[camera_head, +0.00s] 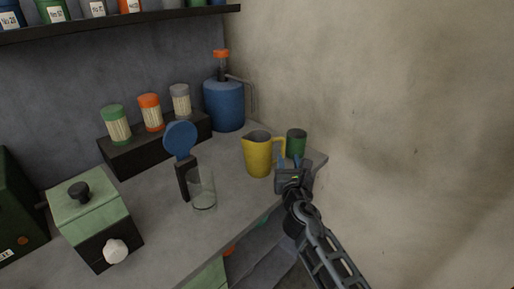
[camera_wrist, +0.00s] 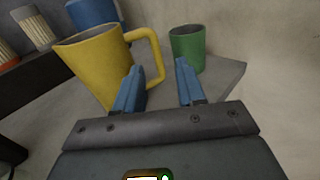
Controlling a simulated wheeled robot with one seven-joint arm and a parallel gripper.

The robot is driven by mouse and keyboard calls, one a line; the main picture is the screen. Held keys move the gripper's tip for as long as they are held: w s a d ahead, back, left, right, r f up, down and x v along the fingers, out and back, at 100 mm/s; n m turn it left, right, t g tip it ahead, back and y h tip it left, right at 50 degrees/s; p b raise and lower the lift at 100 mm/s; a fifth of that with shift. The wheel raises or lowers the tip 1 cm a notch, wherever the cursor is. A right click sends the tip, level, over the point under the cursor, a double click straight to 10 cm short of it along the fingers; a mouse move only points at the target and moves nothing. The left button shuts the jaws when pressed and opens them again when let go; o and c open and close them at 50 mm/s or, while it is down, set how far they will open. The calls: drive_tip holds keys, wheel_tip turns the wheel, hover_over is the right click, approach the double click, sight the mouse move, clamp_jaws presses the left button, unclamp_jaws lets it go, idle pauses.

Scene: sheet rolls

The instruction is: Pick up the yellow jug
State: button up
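The yellow jug (camera_head: 257,155) stands upright on the grey counter, its handle on the right side in the head view. In the wrist view the yellow jug (camera_wrist: 92,68) is at the upper left, with its handle pointing right. My gripper (camera_head: 290,164) is just right of and in front of the jug.
A green cup (camera_head: 296,142) stands behind my gripper, close to the jug. A glass (camera_head: 202,190) stands left of the jug. A blue canister (camera_head: 224,105) is behind. The counter (camera_head: 229,205) ends near my arm, and a wall rises on the right.

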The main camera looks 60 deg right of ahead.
sight(283, 147)
drive_tip(key=x, duration=0.3)
drive_tip(key=shift+s+r, duration=0.1)
drive_tip(key=shift+r, duration=0.1)
drive_tip(key=x, duration=0.5)
drive_tip(key=shift+w+d+f, duration=0.1)
drive_tip(key=shift+w+f, duration=0.1)
drive_tip(key=shift+w, duration=0.3)
clamp_jaws()
drive_tip(key=shift+r, duration=0.1)
